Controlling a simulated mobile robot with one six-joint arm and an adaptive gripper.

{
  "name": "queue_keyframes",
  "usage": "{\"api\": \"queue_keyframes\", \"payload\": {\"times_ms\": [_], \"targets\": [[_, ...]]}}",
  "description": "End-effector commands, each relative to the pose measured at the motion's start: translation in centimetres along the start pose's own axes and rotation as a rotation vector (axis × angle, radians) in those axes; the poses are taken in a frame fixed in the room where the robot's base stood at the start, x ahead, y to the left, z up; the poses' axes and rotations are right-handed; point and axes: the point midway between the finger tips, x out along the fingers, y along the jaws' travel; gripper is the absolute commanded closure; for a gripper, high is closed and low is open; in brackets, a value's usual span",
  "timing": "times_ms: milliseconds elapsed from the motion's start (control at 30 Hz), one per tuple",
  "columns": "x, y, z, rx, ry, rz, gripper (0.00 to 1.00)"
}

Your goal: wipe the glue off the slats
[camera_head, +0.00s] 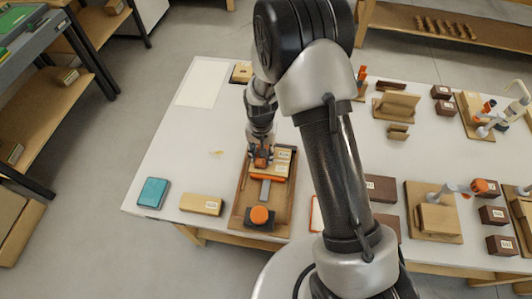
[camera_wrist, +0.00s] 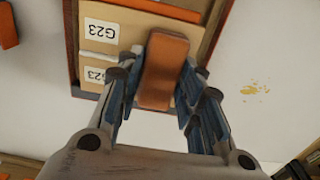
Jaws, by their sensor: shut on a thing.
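My gripper (camera_wrist: 158,85) is shut on an orange-brown block (camera_wrist: 165,70), which also shows in the head view (camera_head: 262,160). The block is over the pale wooden slats (camera_wrist: 115,18), which carry white G23 labels. The slats (camera_head: 283,156) lie in a brown wooden tray (camera_head: 240,201) on the white table. I cannot tell whether the block touches the slats or is part of a clamp. I see no clear glue on the slats. A yellowish blotch (camera_wrist: 255,88) lies on the table beside the tray, also visible in the head view (camera_head: 216,154).
A grey bar with an orange knob (camera_head: 259,215) stands at the tray's near end. A teal pad (camera_head: 154,192) and a labelled wooden block (camera_head: 202,204) lie left of the tray. Wooden fixtures and dark boxes crowd the right. The table's left middle is mostly clear.

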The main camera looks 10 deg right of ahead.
Motion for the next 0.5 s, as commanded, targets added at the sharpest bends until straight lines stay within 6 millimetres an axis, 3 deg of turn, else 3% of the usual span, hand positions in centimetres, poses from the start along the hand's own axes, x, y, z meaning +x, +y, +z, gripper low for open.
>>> {"api": "queue_keyframes", "payload": {"times_ms": [500], "targets": [[0.0,-2.1,0.1,0.0,-0.002,0.0,0.85]]}}
